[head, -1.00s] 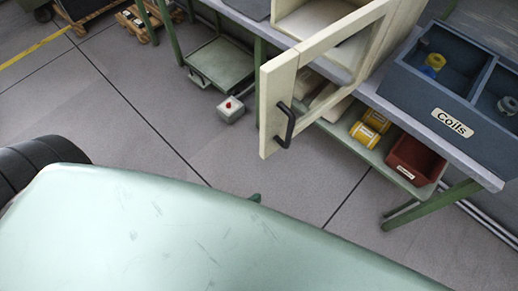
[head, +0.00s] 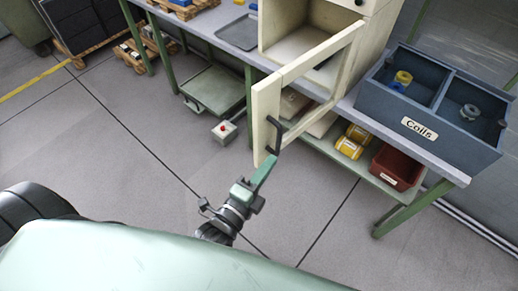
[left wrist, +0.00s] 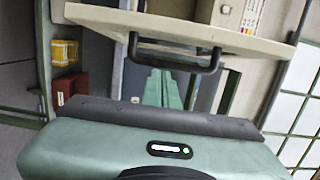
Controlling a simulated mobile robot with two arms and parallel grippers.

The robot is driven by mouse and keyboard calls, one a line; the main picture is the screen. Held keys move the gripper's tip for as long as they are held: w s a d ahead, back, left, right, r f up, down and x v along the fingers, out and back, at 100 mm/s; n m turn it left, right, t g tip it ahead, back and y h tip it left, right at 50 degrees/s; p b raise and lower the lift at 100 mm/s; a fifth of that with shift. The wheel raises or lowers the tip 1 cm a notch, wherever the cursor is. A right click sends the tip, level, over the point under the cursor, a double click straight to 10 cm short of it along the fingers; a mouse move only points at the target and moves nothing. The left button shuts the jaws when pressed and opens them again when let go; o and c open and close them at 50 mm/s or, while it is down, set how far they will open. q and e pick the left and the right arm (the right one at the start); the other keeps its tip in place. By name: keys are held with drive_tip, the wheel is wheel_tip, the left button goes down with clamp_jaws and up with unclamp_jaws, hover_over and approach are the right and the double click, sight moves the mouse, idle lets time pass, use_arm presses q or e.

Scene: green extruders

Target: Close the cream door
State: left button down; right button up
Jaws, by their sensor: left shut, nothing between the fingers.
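The cream door (head: 262,115) stands swung open from the cream cabinet (head: 285,50) on the bench, with a window opening in its frame. Its black handle (head: 276,136) faces me near the door's lower free edge. My left gripper (head: 266,170) is shut and empty, its green fingers by the lower end of the handle. In the left wrist view the door (left wrist: 180,25) lies across the top, and the green fingers (left wrist: 163,85) show beyond and below the handle bar (left wrist: 178,68). I cannot tell whether they touch it. My right gripper is not in view.
The blue Coils bin (head: 430,110) stands on the bench right of the cabinet. A grey box with a red button (head: 224,131) is on the floor left of the door.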

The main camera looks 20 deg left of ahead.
sight(258, 153)
use_arm(q)
drive_tip(key=shift+w+a+p, duration=0.6)
drive_tip(key=shift+w+a, duration=0.8)
drive_tip(key=shift+a, duration=0.3)
drive_tip(key=shift+a, duration=0.1)
